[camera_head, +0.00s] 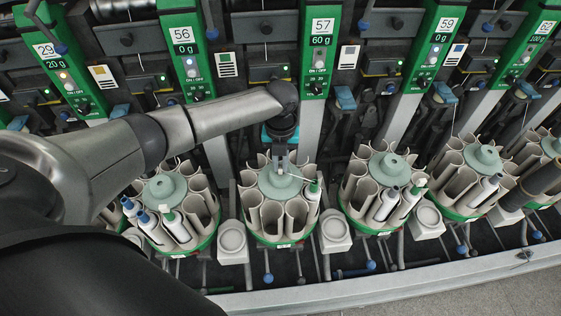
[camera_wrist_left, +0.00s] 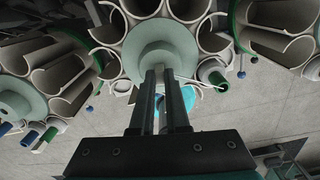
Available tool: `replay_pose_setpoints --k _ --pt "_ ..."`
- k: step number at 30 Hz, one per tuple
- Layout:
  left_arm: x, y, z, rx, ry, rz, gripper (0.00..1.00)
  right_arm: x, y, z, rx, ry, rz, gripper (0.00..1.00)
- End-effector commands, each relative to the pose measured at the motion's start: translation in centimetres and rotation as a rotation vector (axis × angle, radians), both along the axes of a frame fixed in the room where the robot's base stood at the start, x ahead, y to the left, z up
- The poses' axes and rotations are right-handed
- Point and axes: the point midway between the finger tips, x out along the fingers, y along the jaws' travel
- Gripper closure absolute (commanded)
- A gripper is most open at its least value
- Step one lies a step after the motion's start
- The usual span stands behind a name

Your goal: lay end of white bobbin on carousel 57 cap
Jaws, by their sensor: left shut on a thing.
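The carousel under the number 57 has a pale green round cap (camera_head: 280,183) in its middle, ringed by open grey tubes. A white bobbin with a green top (camera_head: 314,187) stands in a tube at its right side. My left gripper (camera_head: 281,166) is over the cap, pointing down, shut on the thread end; a thin white thread runs from it toward the bobbin. In the left wrist view the two fingers (camera_wrist_left: 164,72) reach the cap's edge (camera_wrist_left: 160,42); I cannot tell whether they touch it. My right gripper is in neither view.
Other carousels stand on both sides, such as one at the left (camera_head: 166,188) and one at the right (camera_head: 390,166), holding several bobbins. White cup-like holders (camera_head: 334,229) sit between them. The green panel 57 (camera_head: 319,50) rises behind. A metal rail (camera_head: 390,283) runs in front.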

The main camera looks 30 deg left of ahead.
Motion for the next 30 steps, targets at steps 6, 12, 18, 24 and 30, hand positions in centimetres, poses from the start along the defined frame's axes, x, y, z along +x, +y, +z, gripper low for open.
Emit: replay_pose_setpoints --k 6,12,18,24,30 --pt "-0.02 -0.02 -0.14 0.000 0.000 -0.001 1.00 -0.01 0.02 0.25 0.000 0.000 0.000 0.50" --pt "-0.03 -0.01 -0.16 0.000 0.000 -0.001 1.00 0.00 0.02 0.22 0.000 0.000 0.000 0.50" --pt "-0.02 -0.01 -0.15 0.000 0.000 -0.001 0.69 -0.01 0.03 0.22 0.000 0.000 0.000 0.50" --pt "-0.01 0.01 -0.15 0.000 0.000 0.000 0.52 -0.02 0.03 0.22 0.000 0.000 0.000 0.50" --pt "-0.02 0.01 -0.14 0.000 0.000 0.000 0.44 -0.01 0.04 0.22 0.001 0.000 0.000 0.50"
